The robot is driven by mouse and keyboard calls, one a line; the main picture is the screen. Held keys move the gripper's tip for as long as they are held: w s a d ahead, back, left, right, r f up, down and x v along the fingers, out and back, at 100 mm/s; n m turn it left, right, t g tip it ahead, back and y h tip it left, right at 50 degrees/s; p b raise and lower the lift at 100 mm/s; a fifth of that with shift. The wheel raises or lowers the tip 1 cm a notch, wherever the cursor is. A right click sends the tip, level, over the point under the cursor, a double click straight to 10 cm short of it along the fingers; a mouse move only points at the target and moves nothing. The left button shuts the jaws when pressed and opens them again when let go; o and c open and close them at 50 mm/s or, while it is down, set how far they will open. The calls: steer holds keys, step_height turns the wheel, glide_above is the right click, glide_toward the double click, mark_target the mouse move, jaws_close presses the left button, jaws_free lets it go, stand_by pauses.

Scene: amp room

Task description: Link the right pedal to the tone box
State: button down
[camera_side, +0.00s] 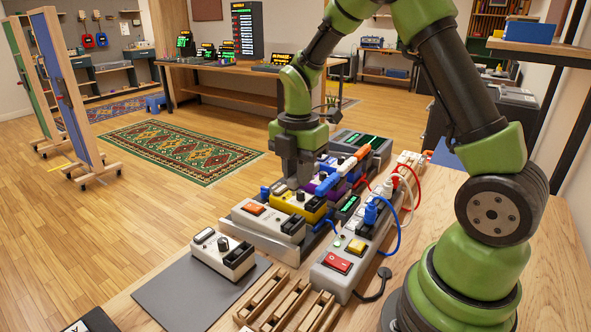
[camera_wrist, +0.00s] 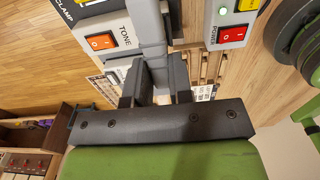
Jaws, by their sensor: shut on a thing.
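The tone box (camera_side: 265,220) is a pale box with an orange rocker switch, on a metal rail at the near end of a pedal row. In the wrist view, the tone box (camera_wrist: 112,24) carries the word TONE. My gripper (camera_side: 285,184) is low over the row, beside the yellow pedal (camera_side: 302,207). In the wrist view, my gripper (camera_wrist: 155,88) is shut on a grey block-like part (camera_wrist: 153,58) beside the tone box; its far end and any joint are unclear. A purple pedal (camera_side: 325,186) sits farther along. I cannot tell which one is the right pedal.
A power strip (camera_side: 348,255) with a red switch and several plugs and cables runs right of the row. A loose white box (camera_side: 222,254) stands at the dark mat (camera_side: 180,296). Wooden slats (camera_side: 285,302) lie in front. Bare tabletop shows at the right.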

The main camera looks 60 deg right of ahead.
glide_above(298, 217)
steer(key=shift+f, duration=2.65)
steer(key=shift+f, duration=1)
stand_by(0.4)
steer(key=c, duration=0.5)
jaws_free()
steer(key=shift+c, duration=0.2)
steer(key=shift+r, duration=0.15)
steer(key=shift+r, duration=3.4)
